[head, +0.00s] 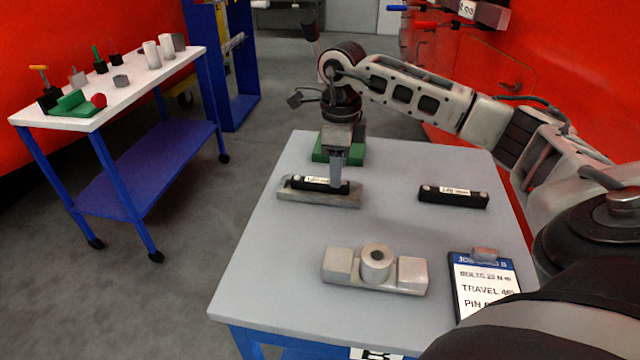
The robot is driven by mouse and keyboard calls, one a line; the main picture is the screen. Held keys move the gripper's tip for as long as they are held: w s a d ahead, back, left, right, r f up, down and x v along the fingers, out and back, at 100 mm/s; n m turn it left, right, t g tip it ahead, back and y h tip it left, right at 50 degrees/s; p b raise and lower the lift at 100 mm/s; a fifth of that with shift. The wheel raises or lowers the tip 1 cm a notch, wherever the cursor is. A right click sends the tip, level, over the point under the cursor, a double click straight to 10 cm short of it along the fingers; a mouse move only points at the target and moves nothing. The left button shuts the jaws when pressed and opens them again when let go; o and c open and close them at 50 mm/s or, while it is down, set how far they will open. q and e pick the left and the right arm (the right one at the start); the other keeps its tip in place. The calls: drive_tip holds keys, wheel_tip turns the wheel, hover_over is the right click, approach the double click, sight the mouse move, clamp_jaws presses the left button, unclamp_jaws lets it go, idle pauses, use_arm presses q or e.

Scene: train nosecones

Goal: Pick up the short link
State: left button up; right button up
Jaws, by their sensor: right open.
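Two black links with pale labels are on the grey table; the label text is too small to read, so I cannot tell by it which is the short link. One black link (313,183) lies in a shallow grey metal tray (318,197) at the left. The other black link (453,195) lies on the table to the right, apart from everything. My right gripper (338,180) points down at the right end of the link in the tray, open; whether it touches the link is unclear. My left gripper is out of view.
A pale metal fixture with a round boss (377,266) and a blue-and-white job card (483,288) are at the front. A white-topped blue cart (130,80) stands left. The table's middle is clear.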

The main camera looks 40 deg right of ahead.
sight(320, 186)
wheel_tip(320, 186, down, 3)
drive_tip(key=shift+w+f, duration=0.1)
clamp_jaws()
idle(0.3)
